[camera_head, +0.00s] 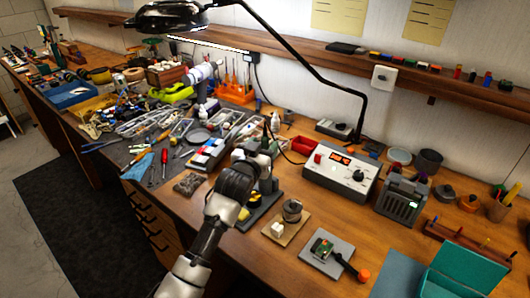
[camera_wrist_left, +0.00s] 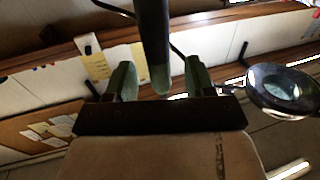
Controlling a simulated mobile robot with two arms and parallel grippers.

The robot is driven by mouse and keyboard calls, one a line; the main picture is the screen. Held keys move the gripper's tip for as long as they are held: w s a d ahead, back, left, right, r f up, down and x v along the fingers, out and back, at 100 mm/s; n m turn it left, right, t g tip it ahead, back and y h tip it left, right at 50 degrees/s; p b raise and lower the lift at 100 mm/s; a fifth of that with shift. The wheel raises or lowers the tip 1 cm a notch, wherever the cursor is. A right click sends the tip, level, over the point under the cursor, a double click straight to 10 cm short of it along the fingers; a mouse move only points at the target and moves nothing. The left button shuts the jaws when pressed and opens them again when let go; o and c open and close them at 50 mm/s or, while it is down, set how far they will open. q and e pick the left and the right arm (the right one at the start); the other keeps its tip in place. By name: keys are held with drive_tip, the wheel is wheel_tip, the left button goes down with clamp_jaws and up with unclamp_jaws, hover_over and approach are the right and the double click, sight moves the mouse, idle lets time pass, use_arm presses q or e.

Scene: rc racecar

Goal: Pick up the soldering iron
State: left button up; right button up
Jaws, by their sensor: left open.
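My left gripper (camera_head: 261,154) is over the bench in the head view, in front of the white soldering station (camera_head: 341,173). In the left wrist view, its two greenish fingers are apart. A dark rod with a rounded grey-green end, which looks like the handle of the soldering iron (camera_wrist_left: 156,48), lies between them. I see gaps on both sides of it. In the head view my gripper and wrist hide most of the iron, and I cannot make out its tip. My right gripper is not in view.
A small spool (camera_head: 292,210) and a board with a green circuit part (camera_head: 321,248) are right of my arm. A grey device (camera_head: 402,200) and a teal box (camera_head: 465,272) are farther right. A lamp arm (camera_head: 300,62) arches above. Tools crowd the left.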

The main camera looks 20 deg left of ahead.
use_arm(q)
drive_tip(key=shift+w+d, duration=0.1)
drive_tip(key=shift+w, duration=0.75)
drive_tip(key=c, duration=1)
drive_tip(key=shift+o, duration=0.2)
wheel_tip(320, 180, up, 18)
drive_tip(key=b, duration=0.2)
drive_tip(key=shift+b, duration=0.3)
